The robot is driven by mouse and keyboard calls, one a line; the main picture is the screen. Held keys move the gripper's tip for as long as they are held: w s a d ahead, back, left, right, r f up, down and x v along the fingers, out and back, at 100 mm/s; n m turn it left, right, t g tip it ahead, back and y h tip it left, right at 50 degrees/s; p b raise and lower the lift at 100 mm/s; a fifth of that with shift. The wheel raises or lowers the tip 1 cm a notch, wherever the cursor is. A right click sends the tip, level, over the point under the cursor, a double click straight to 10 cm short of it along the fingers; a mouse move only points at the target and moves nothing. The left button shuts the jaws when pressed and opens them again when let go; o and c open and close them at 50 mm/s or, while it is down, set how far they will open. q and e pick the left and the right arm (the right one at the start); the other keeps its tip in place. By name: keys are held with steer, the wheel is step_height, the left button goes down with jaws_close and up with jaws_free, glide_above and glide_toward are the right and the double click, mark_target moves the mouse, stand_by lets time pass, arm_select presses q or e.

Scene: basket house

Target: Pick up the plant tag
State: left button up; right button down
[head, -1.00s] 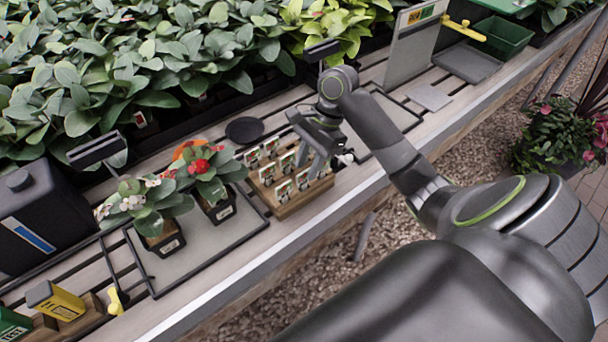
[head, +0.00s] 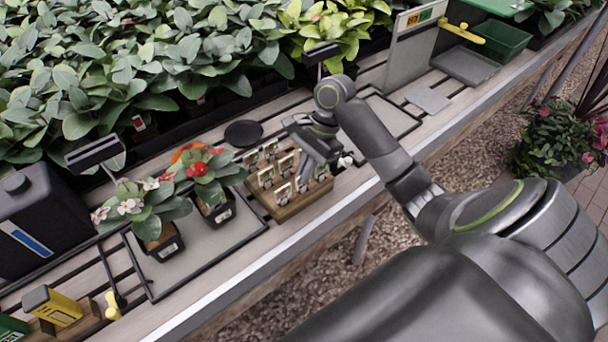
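Several small plant tags (head: 283,193) with pictures on them stand upright in rows in a wooden holder (head: 290,212) on the bench. My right gripper (head: 306,172) points down at the right part of this holder, among or just above the tags there. Its fingers overlap the tags in the picture, and I cannot tell whether they touch or hold one. The gap between the fingertips is not clear. My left gripper is not in view.
Two potted flowering plants (head: 212,175) stand on a grey tray (head: 232,236) left of the holder. A round black dish (head: 243,133) lies behind it. Dense leafy plants (head: 90,70) fill the back. A black container (head: 38,220) stands at the left. A second tray (head: 393,117) is nearly bare.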

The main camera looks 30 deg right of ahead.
steer(key=shift+r, duration=0.15)
step_height(320, 180, up, 10)
steer(key=p, duration=0.9)
steer(key=shift+p, duration=0.35)
